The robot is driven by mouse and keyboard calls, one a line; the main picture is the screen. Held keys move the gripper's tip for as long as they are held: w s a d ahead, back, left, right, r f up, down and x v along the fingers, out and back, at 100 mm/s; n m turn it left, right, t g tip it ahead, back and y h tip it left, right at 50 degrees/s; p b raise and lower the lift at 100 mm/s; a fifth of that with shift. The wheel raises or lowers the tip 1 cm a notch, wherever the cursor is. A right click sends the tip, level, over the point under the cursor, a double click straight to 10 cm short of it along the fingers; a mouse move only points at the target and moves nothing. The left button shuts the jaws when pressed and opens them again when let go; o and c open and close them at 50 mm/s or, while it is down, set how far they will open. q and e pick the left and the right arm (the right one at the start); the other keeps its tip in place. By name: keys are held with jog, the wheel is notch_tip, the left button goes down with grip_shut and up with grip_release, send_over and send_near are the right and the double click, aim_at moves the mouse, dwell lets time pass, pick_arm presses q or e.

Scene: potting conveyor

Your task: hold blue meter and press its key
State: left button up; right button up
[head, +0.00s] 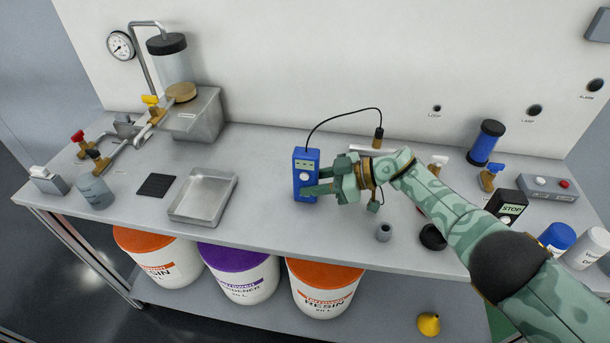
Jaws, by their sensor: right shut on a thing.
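The blue meter (306,160) stands upright over the middle of the bench, with a light display near its top and a round pale key (304,176) on its face. A black cable runs from its top to a probe with a brass and black end (378,138). My right gripper (318,183) comes in from the right and is shut on the blue meter, with its fingers at the lower part. I cannot tell whether the meter's base touches the bench. My left gripper is not in view.
A metal tray (232,187) and dark pad (156,185) lie to the left. A small grey cup (384,232) and black round piece (432,238) lie near my right arm. The front middle of the bench (290,225) is clear.

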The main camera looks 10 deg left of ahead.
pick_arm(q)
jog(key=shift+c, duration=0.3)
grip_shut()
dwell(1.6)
